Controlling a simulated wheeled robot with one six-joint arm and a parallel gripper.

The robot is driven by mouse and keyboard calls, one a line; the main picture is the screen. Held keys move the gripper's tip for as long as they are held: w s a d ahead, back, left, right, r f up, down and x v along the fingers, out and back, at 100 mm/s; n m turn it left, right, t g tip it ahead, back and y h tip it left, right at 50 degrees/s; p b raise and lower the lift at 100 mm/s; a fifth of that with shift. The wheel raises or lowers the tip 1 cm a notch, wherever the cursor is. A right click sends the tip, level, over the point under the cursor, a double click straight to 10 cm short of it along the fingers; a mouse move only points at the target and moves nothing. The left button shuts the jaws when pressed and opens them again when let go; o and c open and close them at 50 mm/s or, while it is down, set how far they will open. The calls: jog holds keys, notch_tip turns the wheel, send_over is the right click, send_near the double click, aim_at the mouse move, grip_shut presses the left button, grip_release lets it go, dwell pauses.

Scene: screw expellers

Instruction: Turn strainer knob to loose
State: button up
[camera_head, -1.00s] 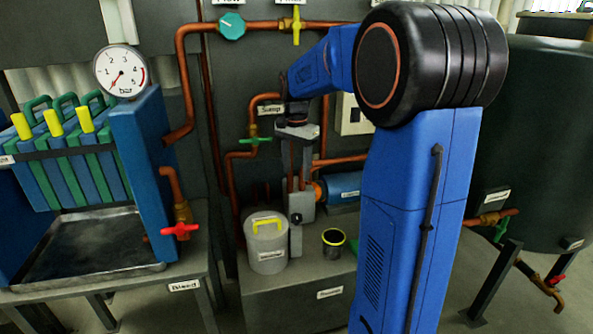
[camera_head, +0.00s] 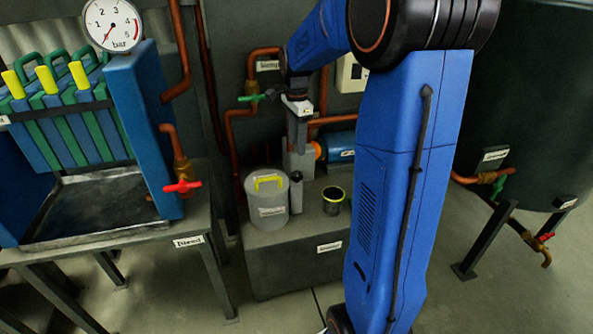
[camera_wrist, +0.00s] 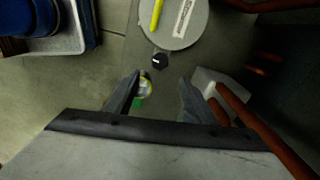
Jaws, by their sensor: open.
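The strainer is a grey canister (camera_head: 266,200) with a yellow handle on its lid, standing on a grey bench. The wrist view shows its round lid (camera_wrist: 174,18) at the top. The small black knob (camera_head: 296,177) stands beside the canister on its right. In the wrist view the knob (camera_wrist: 160,61) has a short white mark on top. My gripper (camera_wrist: 160,79) is open and empty. Its two fingertips lie either side of the knob's line, just below it in the wrist picture, apart from it. In the head view my gripper (camera_head: 298,128) hangs above the knob.
A yellow-rimmed dark cup (camera_head: 334,199) stands right of the knob; my left finger partly covers it in the wrist view. Copper pipes (camera_head: 230,150) and a blue motor (camera_head: 340,146) stand behind. A filter press with a red valve (camera_head: 183,186) is at left.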

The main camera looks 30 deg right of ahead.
aim_at(297, 173)
notch_tip(297, 173, down, 12)
jog(key=shift+r, duration=0.1)
dwell(0.4)
